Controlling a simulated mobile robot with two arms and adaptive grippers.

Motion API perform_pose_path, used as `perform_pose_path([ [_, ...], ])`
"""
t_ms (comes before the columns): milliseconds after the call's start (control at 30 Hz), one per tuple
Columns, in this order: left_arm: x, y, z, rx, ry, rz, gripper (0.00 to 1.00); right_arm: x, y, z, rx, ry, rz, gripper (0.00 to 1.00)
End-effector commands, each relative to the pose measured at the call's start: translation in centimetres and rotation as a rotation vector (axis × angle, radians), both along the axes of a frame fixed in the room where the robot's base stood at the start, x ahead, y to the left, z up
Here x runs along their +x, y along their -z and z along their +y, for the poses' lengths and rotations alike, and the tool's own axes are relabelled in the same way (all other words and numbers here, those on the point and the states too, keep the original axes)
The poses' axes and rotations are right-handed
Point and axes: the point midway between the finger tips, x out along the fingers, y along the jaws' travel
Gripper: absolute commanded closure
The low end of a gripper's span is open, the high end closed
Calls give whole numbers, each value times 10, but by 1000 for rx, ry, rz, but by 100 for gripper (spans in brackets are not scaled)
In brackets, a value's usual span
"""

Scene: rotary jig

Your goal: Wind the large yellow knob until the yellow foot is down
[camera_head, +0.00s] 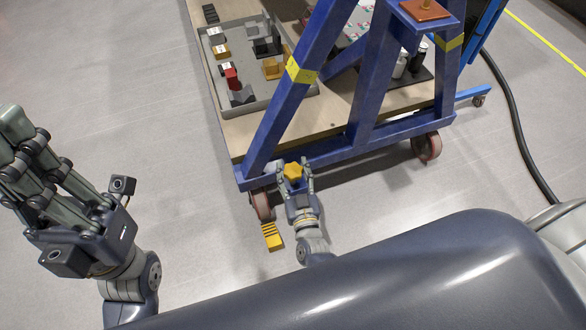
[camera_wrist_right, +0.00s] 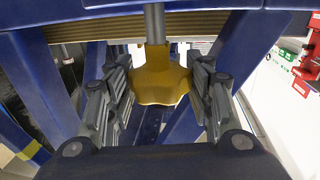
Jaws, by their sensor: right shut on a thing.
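The large yellow knob (camera_head: 293,171) sits at the low front corner of the blue frame (camera_head: 332,148). In the right wrist view the knob (camera_wrist_right: 160,77) hangs on a grey shaft between my fingers. My right gripper (camera_head: 295,177) is shut on the knob, with a finger on either side; it also shows in the right wrist view (camera_wrist_right: 160,95). The yellow foot (camera_head: 272,236) with dark stripes is low beside the red caster; I cannot tell whether it touches the floor. My left gripper (camera_head: 32,160) is raised at the left, empty, its fingers apart.
A red caster (camera_head: 261,205) stands by the foot, and another (camera_head: 427,147) is at the right. A grey tray (camera_head: 262,100) with several small parts lies on the wooden board behind. A black cable (camera_head: 515,120) runs along the floor at right. The floor at left is clear.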

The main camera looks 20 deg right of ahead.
Motion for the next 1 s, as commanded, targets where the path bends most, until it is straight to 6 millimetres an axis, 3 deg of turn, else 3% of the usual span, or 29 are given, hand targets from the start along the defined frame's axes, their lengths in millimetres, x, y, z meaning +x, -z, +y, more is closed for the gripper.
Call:
perform_pose_path([
  [367, 0, 0, 0, 0, 1, 1, 100, 1, 0, 0, 1, 4, -1, 76],
  [400, 0, 0, 0, 0, 1, 1, 100, 1, 0, 0, 1, 4, -1, 48],
  [467, 0, 0, 0, 0, 1, 1, 100, 1, -1, 0, 1, 4, -1, 34],
  [500, 0, 0, 0, 0, 1, 1, 100, 1, -1, 0, 1, 4, -1, 32],
  [833, 0, -2, 1, -2, -2, -6, 100, -1, 0, 0, 1, 4, -1, 32],
  [1000, 0, -1, 1, -2, -1, -4, 100, -20, 0, 2, 0, 4, 1, 32],
])
